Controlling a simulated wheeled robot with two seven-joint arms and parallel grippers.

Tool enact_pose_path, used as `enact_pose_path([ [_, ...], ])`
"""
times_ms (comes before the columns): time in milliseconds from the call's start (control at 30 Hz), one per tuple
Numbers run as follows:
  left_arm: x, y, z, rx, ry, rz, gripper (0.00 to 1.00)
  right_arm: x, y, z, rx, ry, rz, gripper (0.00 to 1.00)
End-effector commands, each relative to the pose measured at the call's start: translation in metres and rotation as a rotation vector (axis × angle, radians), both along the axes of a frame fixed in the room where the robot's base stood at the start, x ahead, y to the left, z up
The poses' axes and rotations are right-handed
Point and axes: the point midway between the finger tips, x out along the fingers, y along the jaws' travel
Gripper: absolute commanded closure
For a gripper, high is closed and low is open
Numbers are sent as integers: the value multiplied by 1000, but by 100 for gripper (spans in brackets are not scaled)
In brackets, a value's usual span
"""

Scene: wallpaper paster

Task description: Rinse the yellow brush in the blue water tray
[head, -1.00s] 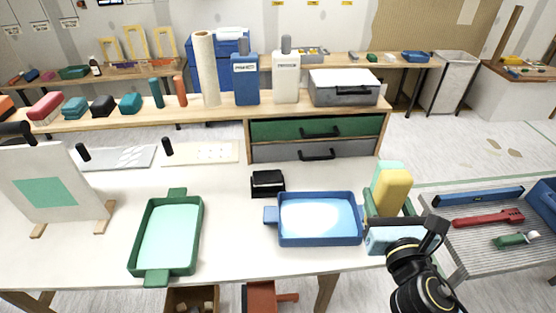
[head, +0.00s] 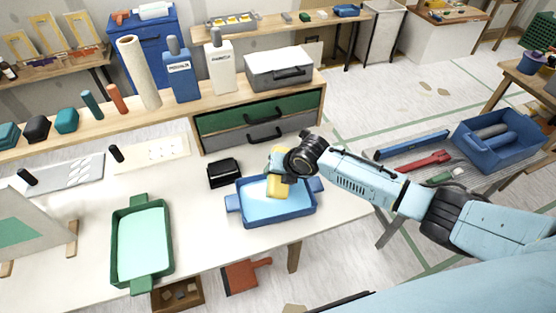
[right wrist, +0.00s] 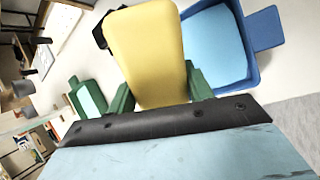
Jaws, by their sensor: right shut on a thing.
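The blue water tray (head: 240,216) sits on the white table, right of the middle, with pale blue water inside. My right gripper (head: 283,176) is shut on the yellow brush (head: 275,187) over the tray's left-centre part. In the right wrist view the yellow brush (right wrist: 150,50) fills the upper middle, with green pieces on both sides of it. The blue tray (right wrist: 245,60) shows just right of the brush there. I cannot tell whether the brush touches the water. My left gripper is not in view.
A green tray (head: 118,250) lies at the left front of the table. A black block (head: 224,172) stands just behind the blue tray. A drawer unit (head: 258,123) is behind. A blue bin (head: 500,160) stands on the rack at right. The table between the trays is clear.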

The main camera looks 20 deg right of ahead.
Motion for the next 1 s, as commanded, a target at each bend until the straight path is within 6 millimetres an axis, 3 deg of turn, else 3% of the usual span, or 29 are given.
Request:
enact_pose_path([
  [133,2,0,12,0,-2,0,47,6,1,9,34,77,-19,73],
  [367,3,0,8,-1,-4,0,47,6,2,2,47,103,-25,73],
  [1000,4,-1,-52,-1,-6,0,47,6,2,-67,46,100,-25,73],
])
